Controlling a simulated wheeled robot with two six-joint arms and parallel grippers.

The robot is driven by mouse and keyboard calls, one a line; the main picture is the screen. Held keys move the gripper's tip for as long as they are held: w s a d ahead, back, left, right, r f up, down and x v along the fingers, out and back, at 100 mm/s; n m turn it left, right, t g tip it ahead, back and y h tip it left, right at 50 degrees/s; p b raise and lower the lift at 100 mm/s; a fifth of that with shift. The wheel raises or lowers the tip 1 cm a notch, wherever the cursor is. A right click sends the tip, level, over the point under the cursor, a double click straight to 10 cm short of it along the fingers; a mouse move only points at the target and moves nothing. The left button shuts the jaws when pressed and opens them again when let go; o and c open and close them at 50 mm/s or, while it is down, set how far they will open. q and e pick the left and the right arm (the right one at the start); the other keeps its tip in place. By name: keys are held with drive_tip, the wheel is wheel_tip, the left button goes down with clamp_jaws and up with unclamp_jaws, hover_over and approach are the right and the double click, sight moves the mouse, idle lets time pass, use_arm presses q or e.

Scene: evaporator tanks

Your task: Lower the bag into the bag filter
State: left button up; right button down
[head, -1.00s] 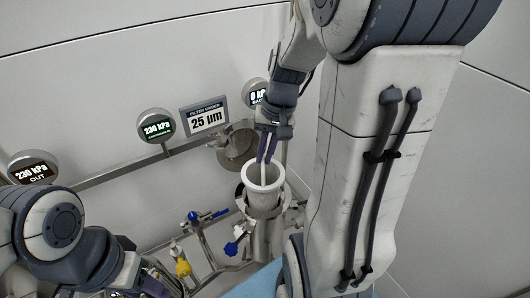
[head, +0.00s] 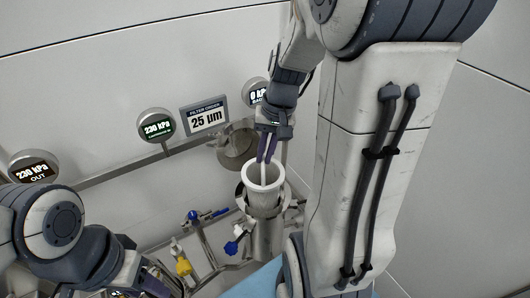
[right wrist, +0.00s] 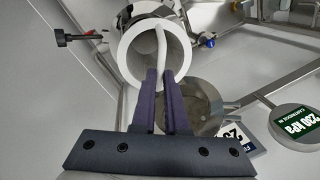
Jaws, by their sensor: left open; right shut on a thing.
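The white filter bag (head: 264,174) hangs upright by its handle at the mouth of the steel bag filter housing (head: 266,233). Its ring stands above the housing rim, and its lower part is hidden inside. My right gripper (head: 264,158) is shut on the bag's white handle, above the ring. In the right wrist view, the fingers (right wrist: 160,75) pinch the handle (right wrist: 162,45) across the ring (right wrist: 150,48). My left gripper (head: 148,290) is open at the lower left, away from the bag and partly cut off by the frame edge.
The round steel lid (head: 236,145) stands open behind the housing. Blue-handled valves (head: 232,247) and a yellow-handled valve (head: 183,267) sit on pipework to the left. Gauges and a "25 µm" sign (head: 206,119) are behind. My right arm fills the right side.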

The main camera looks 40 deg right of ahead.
drive_tip(key=shift+f+b, duration=1.9)
drive_tip(key=shift+f, duration=0.65)
drive_tip(key=shift+p, duration=0.3)
drive_tip(key=shift+f, duration=0.15)
drive_tip(key=shift+f+b, duration=2.1)
drive_tip(key=shift+f, duration=0.4)
drive_tip(key=c, duration=0.9)
unclamp_jaws()
drive_tip(key=shift+o, duration=0.2)
drive_tip(key=shift+r, duration=0.15)
